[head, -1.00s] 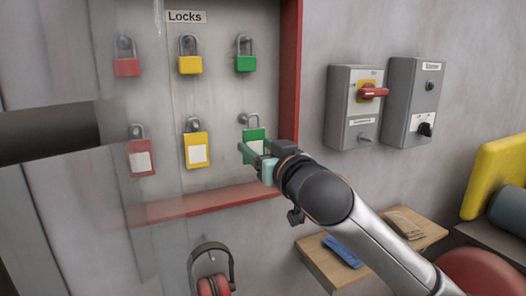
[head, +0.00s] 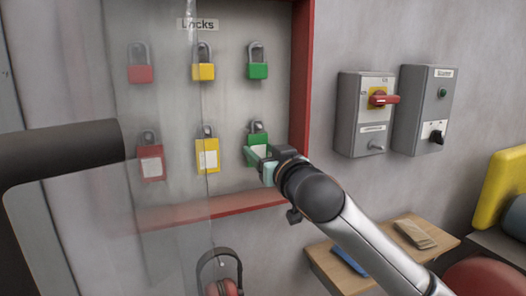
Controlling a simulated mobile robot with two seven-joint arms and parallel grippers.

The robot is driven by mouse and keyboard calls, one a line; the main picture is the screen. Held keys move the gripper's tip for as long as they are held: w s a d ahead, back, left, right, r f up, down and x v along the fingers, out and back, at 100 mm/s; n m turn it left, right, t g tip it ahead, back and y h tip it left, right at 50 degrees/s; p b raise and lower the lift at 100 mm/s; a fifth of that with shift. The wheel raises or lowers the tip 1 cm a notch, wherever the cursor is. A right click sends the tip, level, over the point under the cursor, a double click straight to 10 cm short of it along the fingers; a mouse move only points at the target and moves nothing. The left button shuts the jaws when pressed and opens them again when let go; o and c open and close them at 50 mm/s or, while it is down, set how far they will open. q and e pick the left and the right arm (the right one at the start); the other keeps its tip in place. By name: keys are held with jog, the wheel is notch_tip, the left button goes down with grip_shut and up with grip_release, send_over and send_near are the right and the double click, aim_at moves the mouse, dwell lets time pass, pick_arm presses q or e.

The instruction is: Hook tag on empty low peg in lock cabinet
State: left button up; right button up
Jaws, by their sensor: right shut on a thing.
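The lock cabinet has a red frame (head: 302,75) and a "Locks" label (head: 197,24). A green tag (head: 252,140) with a white label is at the low right peg (head: 257,126). My right gripper (head: 262,160) is shut on the green tag's lower part, coming from the lower right. The gripper hides part of the tag, and I cannot tell whether its hole is around the peg. A red tag (head: 152,165) and a yellow tag (head: 207,158) hang at the other low pegs. My left gripper is not in view.
Red (head: 140,74), yellow (head: 203,72) and green (head: 258,71) padlocks hang in the upper row. A clear door panel (head: 180,230) stands before the cabinet's left part. Switch boxes (head: 350,115) are to the right. A wooden shelf (head: 325,262) and ear defenders (head: 222,288) are below.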

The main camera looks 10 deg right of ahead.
jog(key=shift+f, duration=0.3)
jog(key=o, duration=1.1)
jog(key=shift+w, duration=0.1)
jog(key=o, duration=0.3)
jog(key=shift+r, duration=0.1)
